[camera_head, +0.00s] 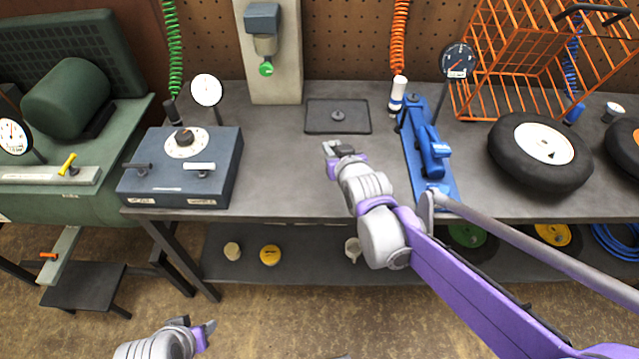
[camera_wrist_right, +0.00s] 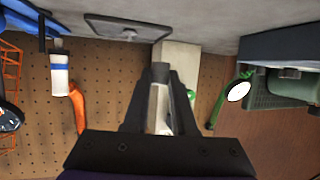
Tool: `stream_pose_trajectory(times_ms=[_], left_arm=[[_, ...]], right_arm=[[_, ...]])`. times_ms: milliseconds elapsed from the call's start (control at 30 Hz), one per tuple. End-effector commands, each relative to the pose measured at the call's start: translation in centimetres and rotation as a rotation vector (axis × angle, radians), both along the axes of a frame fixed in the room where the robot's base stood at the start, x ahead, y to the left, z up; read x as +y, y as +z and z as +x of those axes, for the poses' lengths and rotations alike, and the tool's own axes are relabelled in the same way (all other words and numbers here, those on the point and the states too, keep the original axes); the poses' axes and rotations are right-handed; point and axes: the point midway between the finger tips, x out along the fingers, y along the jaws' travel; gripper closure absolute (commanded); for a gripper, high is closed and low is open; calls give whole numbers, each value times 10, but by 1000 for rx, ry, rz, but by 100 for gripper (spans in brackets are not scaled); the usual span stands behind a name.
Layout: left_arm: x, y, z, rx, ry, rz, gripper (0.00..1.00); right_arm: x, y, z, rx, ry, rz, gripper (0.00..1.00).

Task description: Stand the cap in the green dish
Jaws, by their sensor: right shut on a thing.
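My right gripper (camera_head: 331,147) is over the grey bench, in front of the dark mat. In the right wrist view its dark fingers (camera_wrist_right: 161,80) are shut on a small pale metallic piece (camera_wrist_right: 158,108). The fingers hide much of this piece, and I cannot tell whether it is the cap. A small grey round piece (camera_head: 338,115) sits on the dark mat (camera_head: 316,125), apart from the gripper. I cannot make out a green dish in either view. My left gripper (camera_head: 196,326) is low at the front left, away from the bench; its jaw opening is unclear.
A blue-grey box with a dial (camera_head: 215,165) stands left on the bench. A blue jack (camera_head: 428,150), a black wheel (camera_head: 540,153) and an orange wire basket (camera_head: 540,60) are to the right. Bench between box and jack is mostly clear.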

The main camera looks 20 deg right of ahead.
Motion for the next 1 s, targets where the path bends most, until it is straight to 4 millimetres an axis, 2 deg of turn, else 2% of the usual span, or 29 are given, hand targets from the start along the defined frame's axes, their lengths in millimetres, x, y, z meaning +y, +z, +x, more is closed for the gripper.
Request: stream_pose_trajectory(times_ms=[100, 300, 567, 733, 800, 1000], left_arm=[[0, -7, 0, 2, 0, 0, 50], [0, -17, -1, 5, 0, 0, 50], [0, -22, -1, 7, 0, 0, 50], [0, -30, -1, 10, 0, 0, 50], [0, -32, -1, 10, 0, 0, 50], [0, -30, -1, 10, 0, 0, 50]], right_arm=[[0, -6, -1, 0, -1, 0, 100], [0, -43, 0, -1, -1, 0, 100], [0, -65, -1, -1, -1, 0, 100], [0, -90, 0, -1, -1, 0, 100], [0, -95, -1, -2, -1, 0, 100], [0, -95, -1, -2, -1, 0, 100]])
